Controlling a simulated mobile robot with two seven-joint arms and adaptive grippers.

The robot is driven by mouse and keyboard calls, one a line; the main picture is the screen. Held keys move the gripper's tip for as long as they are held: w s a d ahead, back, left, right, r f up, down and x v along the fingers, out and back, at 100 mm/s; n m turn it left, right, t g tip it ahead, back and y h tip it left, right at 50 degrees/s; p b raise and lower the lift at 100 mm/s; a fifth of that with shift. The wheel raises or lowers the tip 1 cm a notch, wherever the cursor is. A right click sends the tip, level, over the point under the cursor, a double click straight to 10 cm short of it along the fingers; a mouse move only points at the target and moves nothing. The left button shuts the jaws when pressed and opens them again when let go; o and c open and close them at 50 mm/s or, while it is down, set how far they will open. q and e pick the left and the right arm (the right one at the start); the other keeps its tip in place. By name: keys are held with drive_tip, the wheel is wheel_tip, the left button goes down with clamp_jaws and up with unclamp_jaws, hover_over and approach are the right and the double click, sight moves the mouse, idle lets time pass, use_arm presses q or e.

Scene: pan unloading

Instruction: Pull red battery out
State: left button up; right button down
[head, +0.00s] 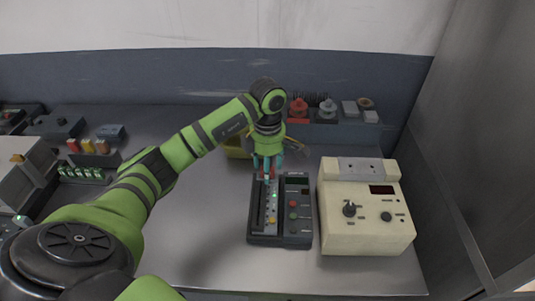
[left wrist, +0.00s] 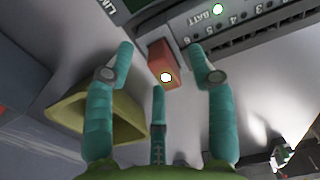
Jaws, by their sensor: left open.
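The red battery (left wrist: 163,58) shows in the left wrist view as a small red block at the edge of the dark battery unit (left wrist: 240,28), beside the "BATT" label. A bright spot shows at its near end. My left gripper (head: 267,171), with teal fingers, is over the far end of the dark battery unit (head: 280,240) in the head view. Its fingers are open and spread around the battery, with gaps visible on both sides in the wrist view. In the head view the fingers largely hide the battery. My right gripper is not in view.
A cream box with knobs (head: 367,235) stands close to the right of the unit. A yellow bin (head: 236,149) is behind my gripper. Small parts (head: 326,110) sit at the back. A rack of coloured pieces (head: 95,147) is at left.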

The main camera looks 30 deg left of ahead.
use_arm(q)
drive_tip(key=shift+f, duration=0.2)
clamp_jaws()
drive_tip(key=c, duration=1.1)
unclamp_jaws()
drive_tip(key=shift+r+p, duration=0.4)
drive_tip(key=shift+r, duration=0.35)
clamp_jaws()
drive_tip(key=shift+r+p, duration=1.35)
drive_tip(key=shift+r, duration=0.9)
